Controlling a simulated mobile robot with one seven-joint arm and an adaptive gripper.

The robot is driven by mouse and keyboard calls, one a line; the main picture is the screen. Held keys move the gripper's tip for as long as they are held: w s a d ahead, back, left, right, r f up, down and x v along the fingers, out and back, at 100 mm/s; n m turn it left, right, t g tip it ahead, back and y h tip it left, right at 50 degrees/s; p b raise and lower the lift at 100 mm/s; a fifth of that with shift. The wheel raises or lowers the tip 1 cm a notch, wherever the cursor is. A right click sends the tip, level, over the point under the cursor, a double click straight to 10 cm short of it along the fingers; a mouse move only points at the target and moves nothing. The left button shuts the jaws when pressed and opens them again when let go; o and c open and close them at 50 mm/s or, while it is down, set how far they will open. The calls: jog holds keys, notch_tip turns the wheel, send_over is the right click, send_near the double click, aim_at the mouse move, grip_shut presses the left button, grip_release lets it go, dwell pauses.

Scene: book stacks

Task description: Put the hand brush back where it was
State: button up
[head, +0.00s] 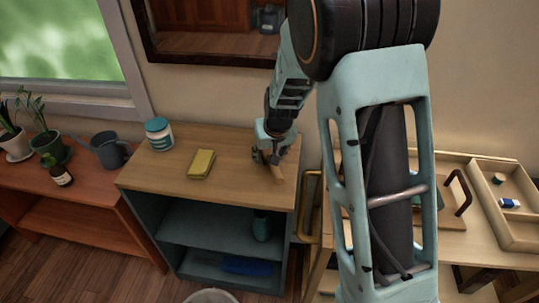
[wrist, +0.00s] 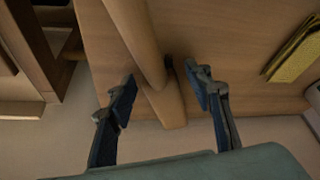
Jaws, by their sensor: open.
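The hand brush shows as a light brown wooden piece (head: 277,173) at the right part of the wooden cabinet top (head: 235,150), partly hidden by my gripper. In the wrist view its rounded wooden handle (wrist: 138,38) runs from the top edge down between my fingers; I cannot make out bristles. My gripper (head: 266,158) is low over the cabinet top at the brush. In the wrist view the gripper (wrist: 164,80) is open, one finger on each side of the wood, with a visible gap to the right finger. Whether the left finger touches it I cannot tell.
A table with a shallow tray (head: 490,205) is on the right. The cabinet top between yellow block and brush is clear.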

jog(key=p+v, duration=0.1)
jog(key=v, duration=1)
jog(key=shift+s+d+r, duration=0.1)
jog(key=shift+r, duration=0.1)
